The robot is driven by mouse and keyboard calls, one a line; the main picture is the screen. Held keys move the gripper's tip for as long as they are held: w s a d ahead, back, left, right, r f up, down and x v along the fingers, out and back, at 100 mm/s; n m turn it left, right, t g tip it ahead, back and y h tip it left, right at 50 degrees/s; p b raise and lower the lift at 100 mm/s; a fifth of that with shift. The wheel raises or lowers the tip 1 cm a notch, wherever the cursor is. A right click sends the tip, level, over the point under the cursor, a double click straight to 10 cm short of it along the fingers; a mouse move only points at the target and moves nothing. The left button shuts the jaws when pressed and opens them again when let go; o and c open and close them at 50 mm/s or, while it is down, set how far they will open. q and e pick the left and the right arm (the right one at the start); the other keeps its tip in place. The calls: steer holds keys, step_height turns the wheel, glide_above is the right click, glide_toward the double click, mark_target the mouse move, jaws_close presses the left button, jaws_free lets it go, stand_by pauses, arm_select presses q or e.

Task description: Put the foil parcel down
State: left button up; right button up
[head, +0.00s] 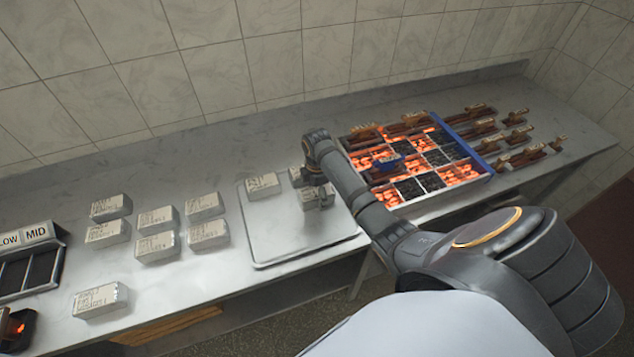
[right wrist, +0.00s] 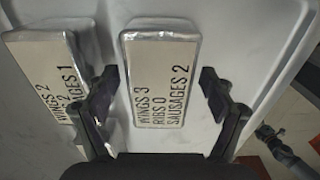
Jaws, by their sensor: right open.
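A foil parcel (right wrist: 160,85) labelled "WINGS 3, RIBS 0, SAUSAGES 2" lies between the spread fingers of my right gripper (right wrist: 158,82), with a gap on each side. In the head view this parcel (head: 309,199) sits on the metal tray (head: 290,244), partly hidden by my right gripper (head: 321,202), which is open above it. A second parcel (right wrist: 45,75) lies close on the left in the wrist view, beside the left-hand finger. Another parcel (head: 262,186) lies at the tray's back left. My left gripper is not in view.
Several foil parcels (head: 157,247) stand on the counter left of the tray. A glowing grill (head: 420,165) with skewers is at the right. A "LOW MID" labelled unit (head: 30,262) is at the far left. The tray's front is bare.

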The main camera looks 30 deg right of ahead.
step_height(320, 180, up, 9)
steer(key=shift+r+b, duration=0.15)
steer(key=shift+b, duration=0.95)
step_height(320, 180, up, 3)
steer(key=p, duration=0.2)
steer(key=shift+p, duration=0.3)
